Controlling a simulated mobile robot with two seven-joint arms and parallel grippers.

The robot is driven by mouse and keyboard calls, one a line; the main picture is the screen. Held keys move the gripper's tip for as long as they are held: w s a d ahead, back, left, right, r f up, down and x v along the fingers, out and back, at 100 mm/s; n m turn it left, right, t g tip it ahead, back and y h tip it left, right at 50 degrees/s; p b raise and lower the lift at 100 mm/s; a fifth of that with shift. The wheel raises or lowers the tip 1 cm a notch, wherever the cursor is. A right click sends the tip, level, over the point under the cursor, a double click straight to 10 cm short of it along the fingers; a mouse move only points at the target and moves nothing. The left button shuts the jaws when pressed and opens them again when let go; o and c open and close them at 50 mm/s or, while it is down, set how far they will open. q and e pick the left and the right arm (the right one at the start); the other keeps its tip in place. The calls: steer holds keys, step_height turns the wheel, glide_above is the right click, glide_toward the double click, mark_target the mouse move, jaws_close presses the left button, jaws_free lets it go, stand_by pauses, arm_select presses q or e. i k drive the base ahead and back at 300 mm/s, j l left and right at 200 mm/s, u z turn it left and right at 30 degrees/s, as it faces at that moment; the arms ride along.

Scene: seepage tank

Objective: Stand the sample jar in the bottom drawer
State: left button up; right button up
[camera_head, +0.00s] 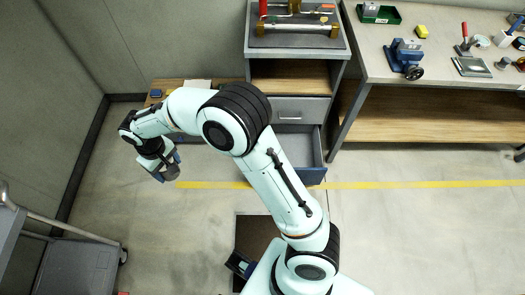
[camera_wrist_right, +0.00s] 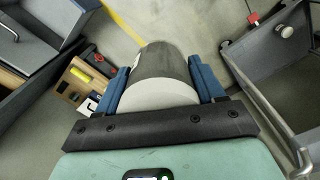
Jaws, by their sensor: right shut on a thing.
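The sample jar (camera_wrist_right: 160,62) is a dark grey cylinder with a pale end. My right gripper (camera_wrist_right: 160,90) is shut on it, with a blue finger on each side. In the head view my right gripper (camera_head: 165,172) is over the floor, left of the cabinet and apart from it; the jar is hard to make out there. The bottom drawer (camera_head: 316,150) is pulled out of the cabinet; my arm hides part of it, so its contents cannot be fully seen. My left gripper (camera_head: 240,264) seems to show at the bottom, its jaws unclear.
A closed drawer (camera_head: 300,109) and an open shelf are above the bottom drawer. A workbench (camera_head: 440,75) with tools stands right. A low wooden platform (camera_head: 168,88) is left of the cabinet. A grey cart (camera_head: 75,268) stands at lower left. Floor between is clear.

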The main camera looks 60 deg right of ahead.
mark_target(300, 160)
steer(key=l+z, duration=0.25)
steer(key=l, duration=0.2)
steer(key=l+z, duration=0.25)
steer(key=l, duration=0.75)
steer(key=i+l+z, duration=0.1)
steer(key=l, duration=0.5)
